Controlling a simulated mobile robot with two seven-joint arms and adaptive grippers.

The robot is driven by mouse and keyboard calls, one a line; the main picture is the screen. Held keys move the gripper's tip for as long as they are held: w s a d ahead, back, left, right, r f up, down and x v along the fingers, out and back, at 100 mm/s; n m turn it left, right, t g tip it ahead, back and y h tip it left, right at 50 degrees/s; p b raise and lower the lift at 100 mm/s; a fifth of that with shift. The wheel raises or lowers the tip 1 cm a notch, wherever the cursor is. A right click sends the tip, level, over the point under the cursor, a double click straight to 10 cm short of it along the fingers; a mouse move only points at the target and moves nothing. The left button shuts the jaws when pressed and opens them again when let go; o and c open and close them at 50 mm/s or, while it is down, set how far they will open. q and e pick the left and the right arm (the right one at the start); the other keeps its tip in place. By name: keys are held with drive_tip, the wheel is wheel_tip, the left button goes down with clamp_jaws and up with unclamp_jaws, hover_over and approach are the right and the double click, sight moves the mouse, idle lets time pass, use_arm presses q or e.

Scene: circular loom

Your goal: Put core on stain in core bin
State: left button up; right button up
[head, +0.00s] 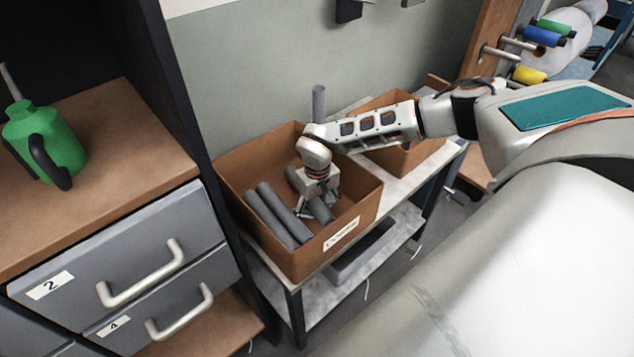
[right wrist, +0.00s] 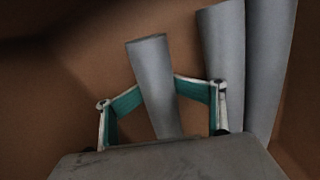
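A grey cylindrical core (right wrist: 153,75) is between the fingers of my right gripper (head: 314,213), which is down inside the brown core bin (head: 285,262) with a label on its front. In the right wrist view, the teal pads of my right gripper (right wrist: 160,88) meet the core from both sides. Its lower end is hidden behind the gripper body. Two more grey cores (head: 285,212) lie side by side to its left in the bin; they show at the right in the wrist view (right wrist: 225,60). I see no stain. My left gripper is not in view.
A grey cylinder (head: 319,103) stands upright behind the bin. A second brown box (head: 400,158) is beside it on the rack. Drawers (head: 120,270) and a green watering can (head: 45,140) are at the left. Coloured spools (head: 542,36) hang at upper right.

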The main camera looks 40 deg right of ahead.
drive_tip(key=shift+s+d+r, duration=0.1)
drive_tip(key=shift+s, duration=0.1)
drive_tip(key=shift+r, duration=0.1)
drive_tip(key=shift+r, duration=0.25)
drive_tip(key=shift+w+r, duration=0.1)
drive_tip(key=shift+r, duration=3.7)
